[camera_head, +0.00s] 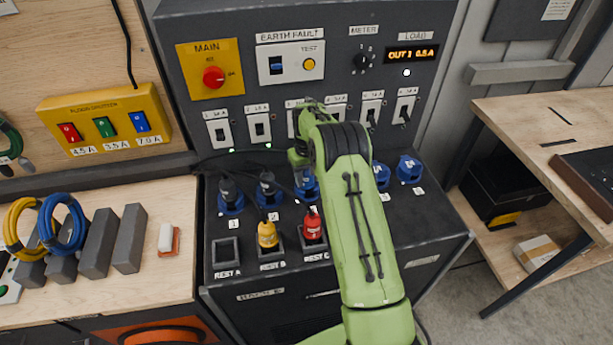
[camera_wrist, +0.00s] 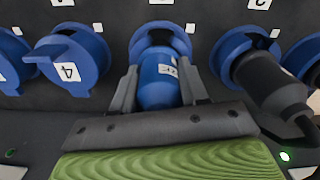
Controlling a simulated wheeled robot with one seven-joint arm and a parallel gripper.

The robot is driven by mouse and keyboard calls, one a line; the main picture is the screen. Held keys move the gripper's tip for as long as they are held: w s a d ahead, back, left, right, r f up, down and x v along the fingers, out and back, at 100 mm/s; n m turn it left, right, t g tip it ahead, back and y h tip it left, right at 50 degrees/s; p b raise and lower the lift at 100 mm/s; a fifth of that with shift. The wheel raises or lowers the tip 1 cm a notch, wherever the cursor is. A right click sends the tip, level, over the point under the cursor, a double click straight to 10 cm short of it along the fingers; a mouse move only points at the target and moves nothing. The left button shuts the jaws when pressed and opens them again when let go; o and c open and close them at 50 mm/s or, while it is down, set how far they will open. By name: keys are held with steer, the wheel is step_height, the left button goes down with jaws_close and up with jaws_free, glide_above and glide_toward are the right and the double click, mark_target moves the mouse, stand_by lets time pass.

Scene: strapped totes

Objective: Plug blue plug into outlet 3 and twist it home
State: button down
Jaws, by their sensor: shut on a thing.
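In the wrist view the blue plug (camera_wrist: 157,86) sits between the two fingers of my gripper (camera_wrist: 157,90), which is shut on it. The plug's front end is at the blue socket of outlet 3 (camera_wrist: 160,38), in line with it. How deep it sits and whether it is twisted I cannot tell. In the head view outlet 3 (camera_head: 306,187) shows partly beside my green arm. My arm covers the plug and my fingertips there.
Black plugs fill outlet 1 (camera_head: 231,197) and outlet 2 (camera_head: 268,190); the latter stands close to my gripper. Outlet 4 (camera_wrist: 70,58) is empty on the other side. A yellow plug (camera_head: 267,235) and a red plug (camera_head: 312,227) stand in rests B and C. Rest A (camera_head: 227,250) is empty.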

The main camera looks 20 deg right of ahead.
steer(key=c, duration=0.5)
jaws_free()
step_height(320, 180, up, 16)
steer(key=p, duration=0.1)
steer(key=s+a+r+t, duration=0.1)
steer(key=s+a+r, duration=0.2)
steer(key=s+r, duration=0.4)
steer(key=s+a+r+t, duration=0.2)
steer(key=s+a+r, duration=0.2)
steer(key=s+r, duration=0.3)
steer(key=s+a+f+t, duration=0.1)
steer(key=s+a+f, duration=0.1)
steer(key=s, duration=0.9)
steer(key=s+a+f+t, duration=0.1)
steer(key=s+a+f, duration=0.1)
steer(key=s, duration=0.8)
steer(key=shift+s+f+t, duration=0.3)
steer(key=shift+s+f, duration=0.05)
steer(key=shift+f, duration=0.05)
